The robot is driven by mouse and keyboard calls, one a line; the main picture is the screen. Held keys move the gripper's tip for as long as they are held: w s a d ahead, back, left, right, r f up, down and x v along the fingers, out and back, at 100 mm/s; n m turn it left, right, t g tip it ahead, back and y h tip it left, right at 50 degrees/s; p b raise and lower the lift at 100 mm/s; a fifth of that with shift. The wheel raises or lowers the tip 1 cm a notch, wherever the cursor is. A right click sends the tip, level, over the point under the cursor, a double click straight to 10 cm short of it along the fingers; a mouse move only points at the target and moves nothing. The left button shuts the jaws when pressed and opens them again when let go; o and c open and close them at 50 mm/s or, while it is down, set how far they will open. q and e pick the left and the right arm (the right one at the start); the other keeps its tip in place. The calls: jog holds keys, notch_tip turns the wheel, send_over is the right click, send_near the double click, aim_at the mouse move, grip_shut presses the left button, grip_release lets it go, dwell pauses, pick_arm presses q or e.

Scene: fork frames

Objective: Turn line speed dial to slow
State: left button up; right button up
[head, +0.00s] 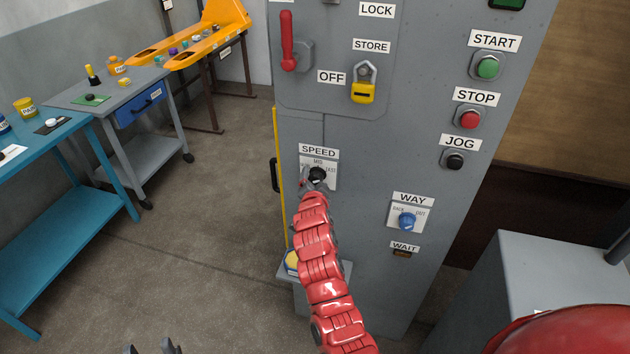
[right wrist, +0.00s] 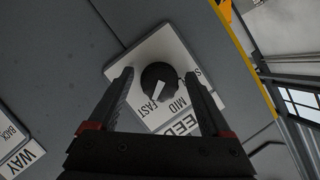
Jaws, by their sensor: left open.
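The line speed dial (head: 319,174) is a black round knob on a white plate under the SPEED label (head: 318,151) on the grey cabinet. In the right wrist view the dial (right wrist: 160,80) shows a white pointer directed toward the word FAST. My right gripper (right wrist: 162,88) is open, with one finger on each side of the dial and gaps showing between fingers and knob. In the head view my red right arm reaches up to the dial, and its gripper (head: 314,182) partly covers the plate. My left gripper (head: 152,347) is open and empty at the bottom edge.
A blue WAY knob (head: 407,221) sits right of the dial, with START (head: 488,67), STOP (head: 468,118) and JOG (head: 455,160) buttons above it. A red lever (head: 288,42) and yellow padlock (head: 363,91) are higher up. A blue bench (head: 75,205) stands left; floor between is clear.

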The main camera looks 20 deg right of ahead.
grip_shut()
jog(key=shift+f+b, duration=0.2)
jog(key=shift+b, duration=0.6)
jog(key=n+g+h+b, duration=0.1)
jog(key=n+b, duration=0.1)
jog(key=b, duration=0.2)
jog(key=n+g+h+b, duration=0.1)
jog(key=n+b, duration=0.2)
jog(key=b, duration=0.1)
jog(key=shift+a, duration=0.15)
jog(key=shift+n+g+h+b, duration=0.3)
jog(key=shift+h+b, duration=0.1)
jog(key=shift+r+n+g+h+b, duration=0.1)
jog(key=shift+n+g+h+b, duration=0.4)
jog(key=shift+n+b, duration=0.4)
jog(key=shift+n+h+b, duration=0.6)
jog(key=shift+n+h, duration=0.2)
jog(key=shift+n, duration=0.4)
jog(key=n+g+h+b, duration=0.1)
jog(key=n+h, duration=0.1)
jog(key=n, duration=0.1)
jog(key=n+h, duration=0.1)
jog(key=n, duration=0.3)
jog(key=shift+h+b, duration=0.35)
jog(key=shift+h, duration=0.05)
